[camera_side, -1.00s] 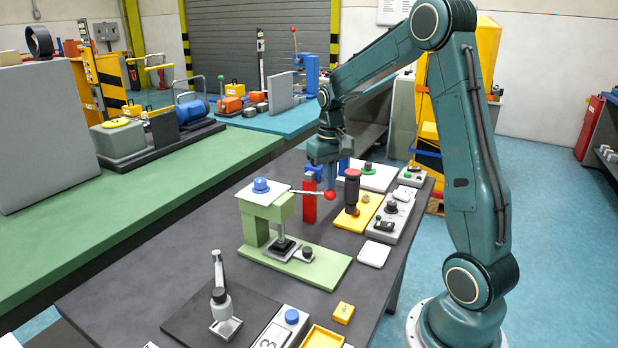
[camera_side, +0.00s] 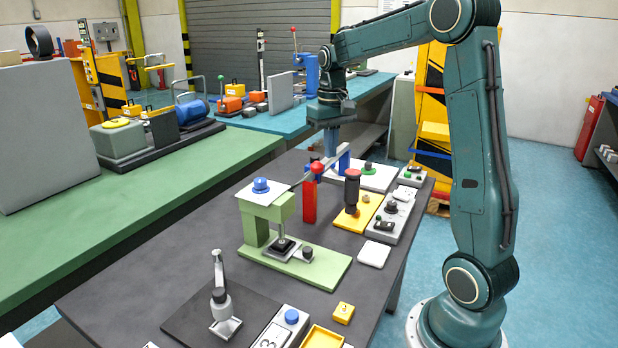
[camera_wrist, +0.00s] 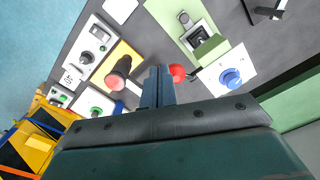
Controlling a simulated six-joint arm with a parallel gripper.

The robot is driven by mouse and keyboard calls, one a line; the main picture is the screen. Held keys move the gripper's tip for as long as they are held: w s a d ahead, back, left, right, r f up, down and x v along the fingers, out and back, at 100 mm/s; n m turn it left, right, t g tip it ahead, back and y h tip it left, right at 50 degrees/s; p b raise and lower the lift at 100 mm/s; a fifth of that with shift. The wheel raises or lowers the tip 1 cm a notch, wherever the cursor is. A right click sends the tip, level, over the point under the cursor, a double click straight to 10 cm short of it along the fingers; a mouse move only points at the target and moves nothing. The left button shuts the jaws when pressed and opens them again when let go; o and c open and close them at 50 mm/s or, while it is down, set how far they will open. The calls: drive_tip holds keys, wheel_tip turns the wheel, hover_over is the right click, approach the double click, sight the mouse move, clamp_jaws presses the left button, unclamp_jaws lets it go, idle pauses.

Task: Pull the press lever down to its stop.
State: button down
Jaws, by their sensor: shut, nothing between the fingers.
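The green press (camera_side: 262,212) stands on its light green base plate on the dark table. Its thin lever (camera_side: 300,181) slants up to the right and ends in a red ball knob (camera_side: 317,167). My gripper (camera_side: 332,155) is shut and empty, pointing down just right of and above the knob. In the wrist view my fingers (camera_wrist: 158,85) are together, with the red knob (camera_wrist: 177,73) close beside them on the right. I cannot tell whether they touch. The press's top plate with a blue knob (camera_wrist: 231,78) also shows there.
A red post (camera_side: 309,204) stands close behind the lever. A dark column with a red top (camera_side: 352,192) on a yellow base and several control boxes (camera_side: 390,218) stand to the right. A small upright device (camera_side: 222,305) stands in front.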

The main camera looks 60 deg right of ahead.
wheel_tip(320, 180, up, 4)
drive_tip(key=shift+f, duration=0.1)
idle(0.4)
drive_tip(key=s+a+r+n+t, duration=0.1)
drive_tip(key=s+a+r, duration=0.15)
drive_tip(key=a, duration=0.45)
drive_tip(key=s+a+r+n+t, duration=0.1)
drive_tip(key=s+a+n, duration=0.1)
drive_tip(key=s+a, duration=0.3)
drive_tip(key=s+a+f+n+t, duration=0.3)
drive_tip(key=s+a+f, duration=0.2)
drive_tip(key=s+a, duration=0.5)
drive_tip(key=shift+t, duration=0.3)
